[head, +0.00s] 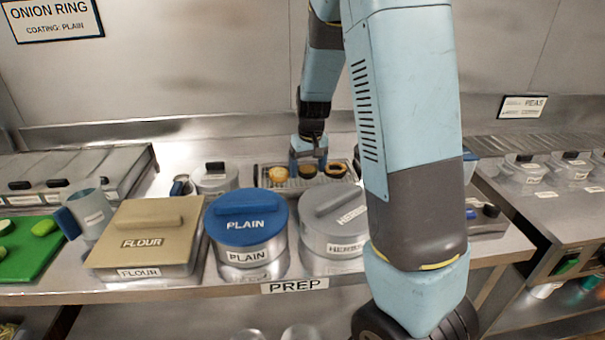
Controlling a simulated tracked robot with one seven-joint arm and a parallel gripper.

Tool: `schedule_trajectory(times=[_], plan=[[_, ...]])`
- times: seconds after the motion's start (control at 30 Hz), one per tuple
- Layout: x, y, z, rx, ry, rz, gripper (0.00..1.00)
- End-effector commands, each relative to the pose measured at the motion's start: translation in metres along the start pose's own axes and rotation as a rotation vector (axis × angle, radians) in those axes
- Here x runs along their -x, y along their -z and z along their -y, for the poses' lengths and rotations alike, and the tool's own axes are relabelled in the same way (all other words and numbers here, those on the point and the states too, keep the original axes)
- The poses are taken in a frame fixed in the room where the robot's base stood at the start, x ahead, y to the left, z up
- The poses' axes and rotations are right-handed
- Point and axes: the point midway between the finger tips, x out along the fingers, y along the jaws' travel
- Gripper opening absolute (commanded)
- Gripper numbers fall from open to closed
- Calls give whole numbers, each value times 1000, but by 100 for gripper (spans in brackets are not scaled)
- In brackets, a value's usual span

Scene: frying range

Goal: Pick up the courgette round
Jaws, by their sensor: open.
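My gripper (308,166) hangs at the back of the counter, low over a dark tray (262,183). It is open, its fingers small and partly hidden from this angle. On the tray lie a golden-brown round piece (277,174), a darker piece (307,172) between or just below my fingers, and a brown ring-like piece (336,168) at the right. I cannot tell which of them is a courgette round. At the far left, a green piece (46,227) and a paler cut piece (5,227), courgette-like, lie on a green board (28,255).
A tan FLOUR box (147,235), a blue-lidded PLAIN pot (246,235) and a grey HERBED pot (333,225) stand in front of the tray. A metal jug (88,210) stands left. My arm hides the counter right of the tray. Lidded pots (522,170) stand far right.

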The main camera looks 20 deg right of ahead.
Motion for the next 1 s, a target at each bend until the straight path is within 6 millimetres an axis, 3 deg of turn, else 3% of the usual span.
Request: schedule_trajectory(times=[0.07,0.57,0.83,1.0], plan=[[0,0,0,0,0,0,84],[0,0,0,1,0,0,37],[2,1,1,1,0,-1,36],[17,3,1,2,2,-3,36]])
